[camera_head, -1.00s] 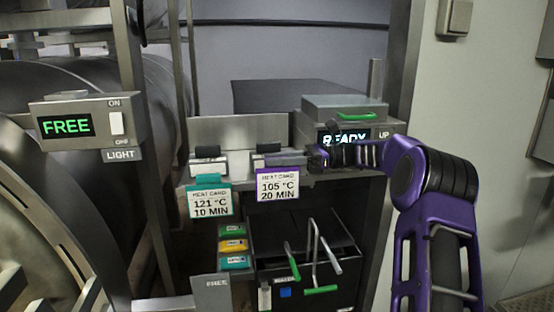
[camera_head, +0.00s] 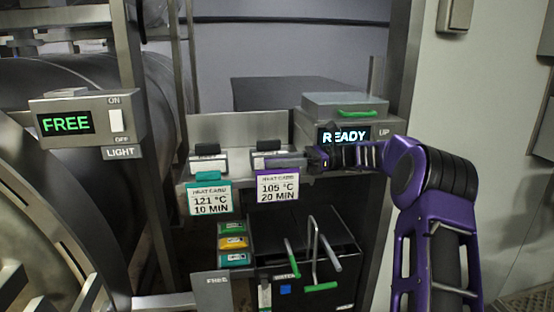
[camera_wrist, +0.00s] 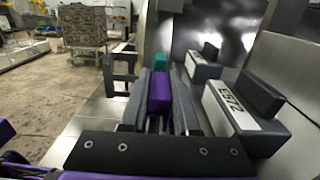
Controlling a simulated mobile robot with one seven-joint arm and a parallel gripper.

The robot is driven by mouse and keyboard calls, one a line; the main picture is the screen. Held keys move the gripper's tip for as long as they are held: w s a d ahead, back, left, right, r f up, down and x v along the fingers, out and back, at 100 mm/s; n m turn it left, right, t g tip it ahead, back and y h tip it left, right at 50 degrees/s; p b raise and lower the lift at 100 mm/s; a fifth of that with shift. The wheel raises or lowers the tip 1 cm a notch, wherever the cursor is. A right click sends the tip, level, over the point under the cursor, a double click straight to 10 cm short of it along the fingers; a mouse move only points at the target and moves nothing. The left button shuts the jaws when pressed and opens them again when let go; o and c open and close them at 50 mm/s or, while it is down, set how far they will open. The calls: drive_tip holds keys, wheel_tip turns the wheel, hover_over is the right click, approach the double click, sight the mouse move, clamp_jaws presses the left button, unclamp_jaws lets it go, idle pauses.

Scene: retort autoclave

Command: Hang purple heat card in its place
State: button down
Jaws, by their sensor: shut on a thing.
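The purple heat card (camera_head: 278,188), marked 105 °C 20 MIN, hangs upright below the right-hand black-topped block in the head view. Its purple top grip (camera_wrist: 159,92) is between my fingers in the wrist view. My gripper (camera_head: 286,162) reaches in from the right and is shut on this grip, in front of the block. The teal heat card (camera_head: 209,200), marked 121 °C 10 MIN, hangs beside it to the left; its teal top (camera_wrist: 160,61) shows beyond the purple one. I cannot tell whether the purple card touches its support.
Two black-topped blocks (camera_head: 267,158) (camera_wrist: 205,65) stand on the metal ledge close to my fingers. A READY display box (camera_head: 345,108) is right above my wrist. Below are a card rack (camera_head: 233,242) and a black bin (camera_head: 305,265) with green-handled tools. A FREE panel (camera_head: 85,122) is left.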

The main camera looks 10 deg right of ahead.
sight(278, 173)
drive_tip(key=shift+f, duration=0.45)
drive_tip(key=shift+s+f, duration=0.1)
drive_tip(key=shift+f, duration=0.55)
drive_tip(key=shift+s+f, duration=0.1)
drive_tip(key=shift+f, duration=0.45)
drive_tip(key=c, duration=0.6)
unclamp_jaws()
drive_tip(key=d, duration=0.2)
drive_tip(key=d+r, duration=0.1)
drive_tip(key=d, duration=0.1)
drive_tip(key=d+r, duration=0.1)
drive_tip(key=d, duration=0.2)
drive_tip(key=shift+d+r, duration=0.2)
drive_tip(key=shift+r, duration=0.2)
drive_tip(key=shift+d+r, duration=0.1)
drive_tip(key=shift+d, duration=0.1)
